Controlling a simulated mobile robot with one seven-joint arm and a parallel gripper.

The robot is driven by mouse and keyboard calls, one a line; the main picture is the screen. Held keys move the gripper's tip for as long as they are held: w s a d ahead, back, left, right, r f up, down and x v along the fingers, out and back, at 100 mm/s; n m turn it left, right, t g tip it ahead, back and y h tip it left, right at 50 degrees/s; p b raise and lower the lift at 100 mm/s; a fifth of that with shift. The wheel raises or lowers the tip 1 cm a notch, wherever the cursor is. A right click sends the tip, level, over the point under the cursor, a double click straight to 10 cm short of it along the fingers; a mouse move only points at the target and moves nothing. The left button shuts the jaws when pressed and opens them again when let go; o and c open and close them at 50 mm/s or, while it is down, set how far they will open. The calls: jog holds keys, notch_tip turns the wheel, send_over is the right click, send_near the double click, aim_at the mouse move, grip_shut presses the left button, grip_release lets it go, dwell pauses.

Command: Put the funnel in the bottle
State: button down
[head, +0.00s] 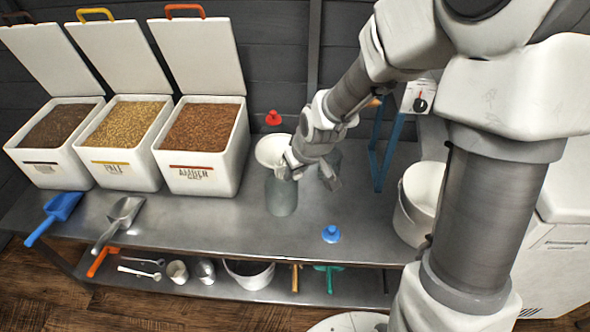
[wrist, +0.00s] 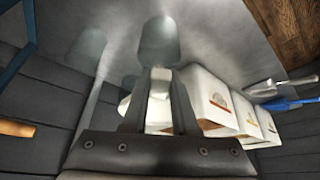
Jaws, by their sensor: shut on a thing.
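The white funnel (head: 270,150) is upright with its wide mouth up, over the clear glass bottle (head: 281,195) on the metal bench. My gripper (head: 291,167) is shut on the funnel at its right side. In the wrist view, part of the white funnel (wrist: 159,112) shows between and beside the fingers, and the bottle (wrist: 160,45) stands just beyond the fingertips. The spout is hidden, so I cannot tell whether it is inside the bottle's neck or above it.
A red stopper (head: 273,118) is behind the funnel and a blue stopper (head: 331,234) is in front. Grain bins (head: 200,172) stand left, a white bucket (head: 403,222) right. The bench front is mostly clear.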

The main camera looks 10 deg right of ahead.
jog(key=shift+f+b, duration=1.2)
jog(key=shift+f, duration=0.55)
jog(key=c, duration=0.6)
grip_release()
